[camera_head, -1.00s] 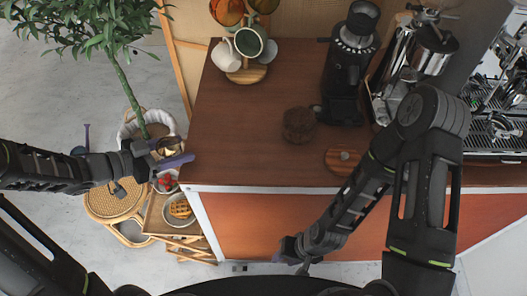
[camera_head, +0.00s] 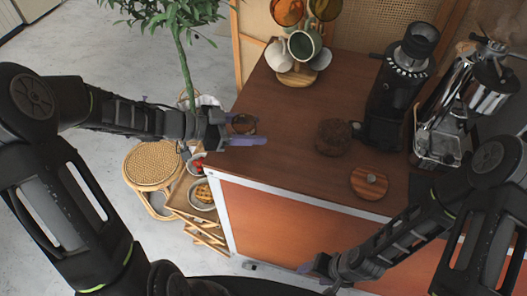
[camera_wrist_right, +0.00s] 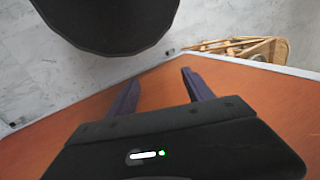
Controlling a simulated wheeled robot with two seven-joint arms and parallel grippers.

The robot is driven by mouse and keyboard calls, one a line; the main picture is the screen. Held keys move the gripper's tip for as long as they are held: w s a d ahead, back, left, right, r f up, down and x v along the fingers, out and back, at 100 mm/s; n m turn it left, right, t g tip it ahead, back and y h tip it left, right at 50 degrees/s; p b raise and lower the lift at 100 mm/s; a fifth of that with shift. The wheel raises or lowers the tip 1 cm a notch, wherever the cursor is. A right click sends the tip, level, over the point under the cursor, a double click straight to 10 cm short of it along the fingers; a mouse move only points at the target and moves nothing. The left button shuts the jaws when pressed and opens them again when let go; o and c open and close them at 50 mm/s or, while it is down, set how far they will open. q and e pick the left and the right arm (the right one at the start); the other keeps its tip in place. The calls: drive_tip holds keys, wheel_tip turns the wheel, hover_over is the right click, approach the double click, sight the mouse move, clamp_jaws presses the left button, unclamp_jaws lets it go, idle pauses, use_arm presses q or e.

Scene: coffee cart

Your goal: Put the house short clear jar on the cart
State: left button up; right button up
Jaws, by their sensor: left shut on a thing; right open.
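My left gripper (camera_head: 240,130) is shut on a small round jar (camera_head: 243,123), partly hidden by the fingers. The jar looks clear with a brownish tint. It is held at the left edge of the brown cart top (camera_head: 285,165); I cannot tell whether it touches the surface. My right gripper (camera_head: 318,270) is open and empty, low in front of the cart's orange front panel (camera_head: 280,220). Its two spread fingers (camera_wrist_right: 160,90) show in the right wrist view with nothing between them.
A dark brown round thing (camera_head: 333,137), a wooden knobbed lid (camera_head: 370,182), a black grinder (camera_head: 397,90) and a cup stand (camera_head: 297,75) occupy the cart. The cart's left front area is clear. A rattan stool (camera_head: 153,163) and a plant (camera_head: 185,60) stand left.

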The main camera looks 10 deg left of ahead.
use_arm(q)
drive_tip(key=w+d+r+m+g, duration=0.1)
drive_tip(key=w+d+r, duration=0.1)
drive_tip(key=d+r, duration=0.25)
use_arm(e)
drive_tip(key=o, duration=0.4)
drive_tip(key=shift+f+b, duration=0.35)
drive_tip(key=shift+f, duration=0.2)
drive_tip(key=o, duration=0.4)
use_arm(q)
hover_over(269, 150)
drive_tip(key=shift+h, duration=0.3)
drive_tip(key=shift+f, duration=3.25)
use_arm(e)
drive_tip(key=shift+f, duration=0.1)
use_arm(q)
drive_tip(key=shift+f, duration=1.9)
drive_tip(key=shift+d, duration=0.1)
drive_tip(key=shift+f, duration=0.15)
drive_tip(key=o, duration=1.6)
use_arm(e)
drive_tip(key=shift+w, duration=0.1)
